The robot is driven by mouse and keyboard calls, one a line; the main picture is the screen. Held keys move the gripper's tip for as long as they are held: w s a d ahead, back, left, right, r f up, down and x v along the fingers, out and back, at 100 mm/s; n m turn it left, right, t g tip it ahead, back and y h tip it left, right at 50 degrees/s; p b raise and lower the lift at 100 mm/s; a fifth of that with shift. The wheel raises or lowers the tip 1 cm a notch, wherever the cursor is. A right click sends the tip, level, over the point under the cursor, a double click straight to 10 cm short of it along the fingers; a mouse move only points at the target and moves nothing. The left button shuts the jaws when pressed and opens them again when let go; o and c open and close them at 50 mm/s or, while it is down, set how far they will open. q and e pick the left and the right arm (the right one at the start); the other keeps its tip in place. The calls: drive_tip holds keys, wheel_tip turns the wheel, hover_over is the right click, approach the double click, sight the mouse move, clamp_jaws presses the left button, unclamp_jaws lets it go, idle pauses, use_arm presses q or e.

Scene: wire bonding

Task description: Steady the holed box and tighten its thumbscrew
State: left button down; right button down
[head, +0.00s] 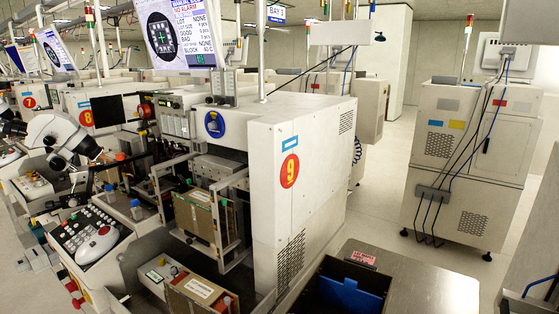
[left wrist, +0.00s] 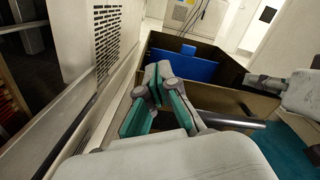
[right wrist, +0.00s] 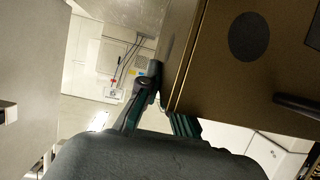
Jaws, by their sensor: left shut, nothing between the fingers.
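A brown panel of a box (right wrist: 225,85) with a dark round hole or disc (right wrist: 249,37) fills the right of the right wrist view. My right gripper (right wrist: 165,105) is at its left edge, one finger beside the edge, the other partly hidden behind the box. Whether it clamps the box is unclear. My left gripper (left wrist: 158,80) is shut and empty. It is in front of a brown open box (left wrist: 238,104) with a blue piece (left wrist: 183,66) inside. I cannot tell whether this is the same box. No thumbscrew can be made out. Neither gripper shows in the head view.
A white machine marked 9 (head: 310,170) stands beside the dark bin with a blue piece (head: 348,296) in the head view. A grey tabletop (head: 435,292) is to its right. Open floor (head: 375,215) lies behind. My right arm is at the right of the left wrist view.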

use_arm(q)
drive_tip(key=v, duration=0.6)
drive_tip(key=shift+d+r, duration=0.15)
drive_tip(key=shift+r, duration=0.1)
use_arm(e)
drive_tip(key=c, duration=1.2)
unclamp_jaws()
drive_tip(key=shift+c, duration=0.2)
drive_tip(key=shift+s+a, duration=0.1)
